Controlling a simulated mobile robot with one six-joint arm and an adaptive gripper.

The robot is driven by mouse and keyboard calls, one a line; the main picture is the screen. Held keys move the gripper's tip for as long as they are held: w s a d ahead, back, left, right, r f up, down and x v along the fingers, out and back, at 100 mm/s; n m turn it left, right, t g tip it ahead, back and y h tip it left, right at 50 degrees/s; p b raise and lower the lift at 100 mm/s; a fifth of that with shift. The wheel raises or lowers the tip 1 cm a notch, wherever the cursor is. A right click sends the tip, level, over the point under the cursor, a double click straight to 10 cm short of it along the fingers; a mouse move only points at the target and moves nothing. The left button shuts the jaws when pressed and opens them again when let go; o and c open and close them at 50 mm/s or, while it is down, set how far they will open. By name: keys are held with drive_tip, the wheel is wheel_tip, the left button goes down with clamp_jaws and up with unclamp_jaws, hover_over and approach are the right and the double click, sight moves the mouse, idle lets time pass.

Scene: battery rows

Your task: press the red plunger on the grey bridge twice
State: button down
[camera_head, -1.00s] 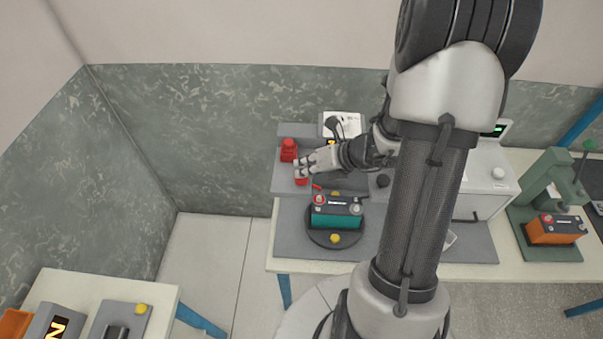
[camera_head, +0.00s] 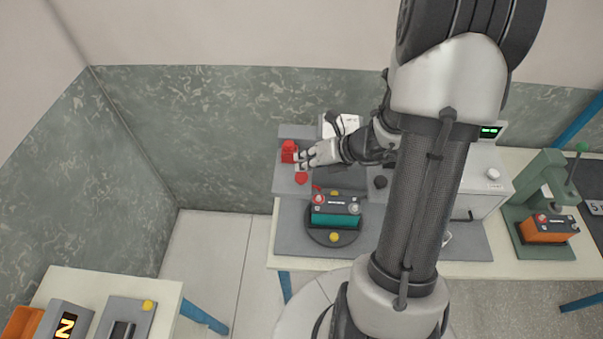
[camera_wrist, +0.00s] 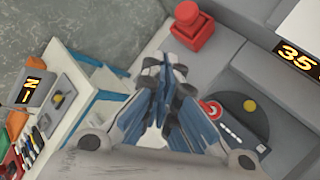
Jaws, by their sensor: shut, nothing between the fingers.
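A red plunger (camera_head: 288,148) with a round top stands on the raised grey bridge (camera_head: 287,180) at the left end of the bench. In the wrist view, the plunger (camera_wrist: 192,24) shows near the top, on a square red base. My gripper (camera_head: 298,161) is shut and empty, with its fingertips just in front of and below the plunger in the head view. In the wrist view, the gripper's fingertips (camera_wrist: 165,66) point toward the plunger, with a gap in the picture. Whether they touch is unclear.
A teal battery (camera_head: 336,215) sits on a dark round plate (camera_head: 323,236) in front of the bridge. A white machine (camera_head: 485,165) and a green press (camera_head: 541,185) with an orange battery (camera_head: 547,229) stand to the right. Another table (camera_head: 95,285) is at lower left.

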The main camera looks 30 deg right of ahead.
sight(304, 174)
wheel_tip(304, 174, up, 4)
drive_tip(key=p, duration=0.3)
drive_tip(key=shift+r, duration=0.25)
drive_tip(key=shift+f, duration=0.1)
idle(0.4)
